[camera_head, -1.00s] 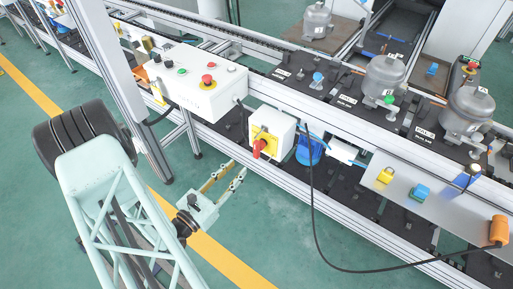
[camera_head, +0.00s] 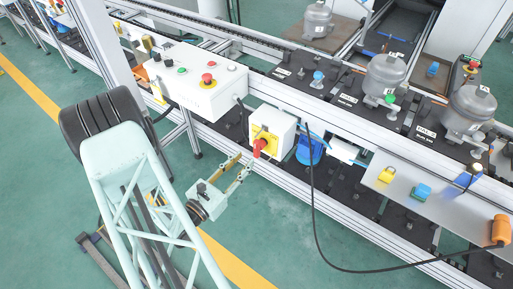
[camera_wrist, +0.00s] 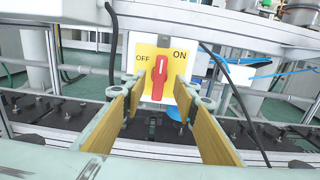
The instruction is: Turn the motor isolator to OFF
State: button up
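The motor isolator (camera_head: 284,133) is a white box with a yellow plate and a red rotary handle (camera_head: 260,147), mounted on the line's front side. In the wrist view the plate (camera_wrist: 143,57) reads OFF at upper left and ON at upper right. The red handle (camera_wrist: 157,82) stands close to upright, its white mark at the top between the two words. My gripper (camera_head: 246,161) is open just in front of the isolator. In the wrist view its two fingers (camera_wrist: 159,86) appear on either side of the handle, with gaps visible. Whether the tips reach the handle's depth is unclear.
A white control box (camera_head: 207,92) with a red emergency button is up and left of the isolator. A black cable (camera_head: 311,200) hangs to its right. A blue cylindrical part (camera_head: 309,150) sits beside it.

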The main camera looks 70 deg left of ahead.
aim_at(255, 148)
jog(key=shift+b+x, duration=0.7)
jog(key=shift+x, duration=4)
jog(key=shift+c, duration=0.2)
jog(key=c, duration=0.5)
